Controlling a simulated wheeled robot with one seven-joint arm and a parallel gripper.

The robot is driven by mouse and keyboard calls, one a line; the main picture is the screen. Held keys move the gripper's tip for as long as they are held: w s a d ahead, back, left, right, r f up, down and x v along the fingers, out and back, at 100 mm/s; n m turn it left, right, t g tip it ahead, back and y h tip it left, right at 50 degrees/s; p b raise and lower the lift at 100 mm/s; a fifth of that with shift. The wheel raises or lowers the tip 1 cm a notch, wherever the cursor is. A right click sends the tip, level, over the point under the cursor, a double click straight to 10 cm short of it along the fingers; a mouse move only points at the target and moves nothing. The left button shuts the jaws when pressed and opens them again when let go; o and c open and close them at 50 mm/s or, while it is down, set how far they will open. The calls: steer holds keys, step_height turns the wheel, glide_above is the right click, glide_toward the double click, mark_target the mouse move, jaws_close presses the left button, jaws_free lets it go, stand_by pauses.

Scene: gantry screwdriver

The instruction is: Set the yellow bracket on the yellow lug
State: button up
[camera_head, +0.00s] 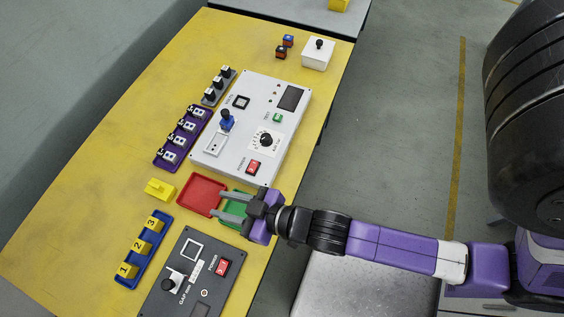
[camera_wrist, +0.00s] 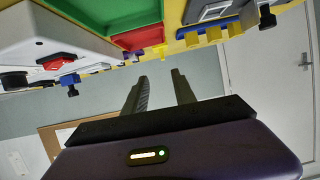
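A small yellow piece with a raised part (camera_head: 159,188) stands on the yellow table, left of the red tray; it also shows in the wrist view (camera_wrist: 160,50). Another yellow piece (camera_head: 339,5) is cut off by the top edge, on the far grey table. I cannot tell for sure which is the bracket and which the lug. My gripper (camera_head: 218,203) is over the red and green trays, right of the nearer yellow piece and apart from it. In the wrist view its fingers (camera_wrist: 160,77) are apart with nothing between them.
A red tray (camera_head: 200,194) and a green tray (camera_head: 235,197) lie under the gripper. A blue rack (camera_head: 131,268) holds yellow numbered blocks. A white control panel (camera_head: 228,158) and a dark panel (camera_head: 207,273) flank the trays. The table's left side (camera_head: 75,195) is clear.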

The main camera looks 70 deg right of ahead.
steer(key=d+r+v, duration=0.1)
steer(key=v, duration=1.1)
steer(key=shift+w+d+t, duration=0.25)
steer(key=shift+w+t, duration=0.05)
steer(key=shift+o, duration=1)
steer(key=s+d+r, duration=0.1)
steer(key=s+r, duration=0.4)
steer(key=r, duration=0.2)
steer(key=shift+s+d, duration=0.25)
steer(key=shift+s, duration=0.1)
steer(key=shift+t, duration=0.3)
